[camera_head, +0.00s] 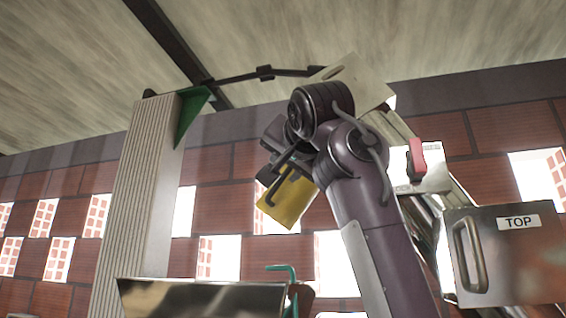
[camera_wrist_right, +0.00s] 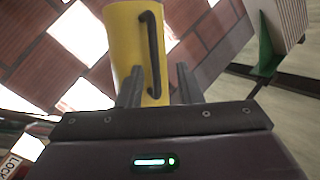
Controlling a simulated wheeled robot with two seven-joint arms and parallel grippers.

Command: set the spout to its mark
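A yellow tube-like piece (camera_head: 290,205), which I take to be the spout, hangs near the middle of the head view. It has a black bar handle (camera_wrist_right: 152,55), clear in the right wrist view. My right gripper (camera_wrist_right: 160,75) is open at the yellow piece. Its two fingers stand on either side of the handle's lower end, with a gap visible on both sides. In the head view my right arm partly hides the yellow piece. I cannot make out a mark. My left gripper is not in view.
A pale ribbed column (camera_head: 140,190) with a green piece (camera_head: 192,115) on top stands at left. A metal panel labelled TOP (camera_head: 515,265) with a handle is at right. A red-handled part (camera_head: 416,158) sits behind my arm. A shiny metal edge (camera_head: 200,298) lies low in front.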

